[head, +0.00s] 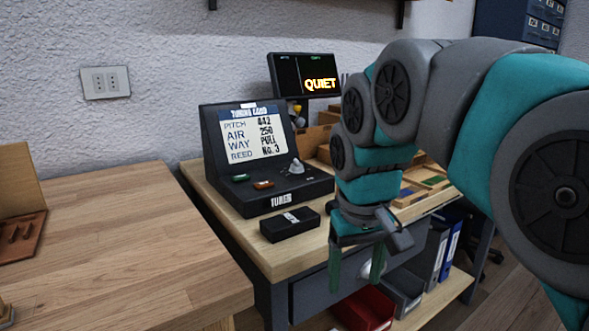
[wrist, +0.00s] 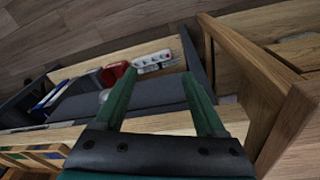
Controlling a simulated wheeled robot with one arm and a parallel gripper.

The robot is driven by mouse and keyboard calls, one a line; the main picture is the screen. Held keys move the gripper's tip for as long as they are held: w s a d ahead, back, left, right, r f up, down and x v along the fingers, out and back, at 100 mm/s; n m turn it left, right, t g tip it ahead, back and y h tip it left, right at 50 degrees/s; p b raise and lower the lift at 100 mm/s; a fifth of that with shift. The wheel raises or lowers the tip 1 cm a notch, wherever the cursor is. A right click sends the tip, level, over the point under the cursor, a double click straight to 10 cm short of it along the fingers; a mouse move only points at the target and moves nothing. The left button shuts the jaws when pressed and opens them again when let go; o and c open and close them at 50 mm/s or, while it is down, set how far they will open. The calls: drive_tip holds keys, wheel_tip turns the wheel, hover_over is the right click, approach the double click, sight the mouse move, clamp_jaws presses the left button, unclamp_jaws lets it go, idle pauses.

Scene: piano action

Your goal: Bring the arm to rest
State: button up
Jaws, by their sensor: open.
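My arm (head: 470,110) reaches in from the right in the head view, bent, in grey and teal. My gripper (head: 355,272) hangs from it, fingers down, in front of the small table's front edge. Its two green fingers are apart and nothing is between them. In the wrist view my gripper (wrist: 160,95) is also open and empty. Beyond its fingers are the table's drawer front and lower shelf, seen at a tilt.
A black tuner console (head: 262,150) and a small black box (head: 290,224) stand on the small table. A screen (head: 305,75) reads QUIET. A wooden bench (head: 110,240) is at left. Red bins (head: 365,308) and blue binders (head: 450,250) sit on the lower shelf. A power strip (wrist: 155,62) lies there.

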drive_tip(key=s+d+f+m+g, duration=0.1)
drive_tip(key=s+d+f, duration=0.1)
drive_tip(key=s+f, duration=0.7)
drive_tip(key=s+d+f+m+g, duration=0.1)
drive_tip(key=s+d+f+g, duration=0.1)
drive_tip(key=s+f, duration=0.7)
drive_tip(key=s+d, duration=0.1)
drive_tip(key=s, duration=0.2)
drive_tip(key=shift+d+f+m, duration=0.15)
drive_tip(key=shift+d+m, duration=0.05)
drive_tip(key=shift+m, duration=0.1)
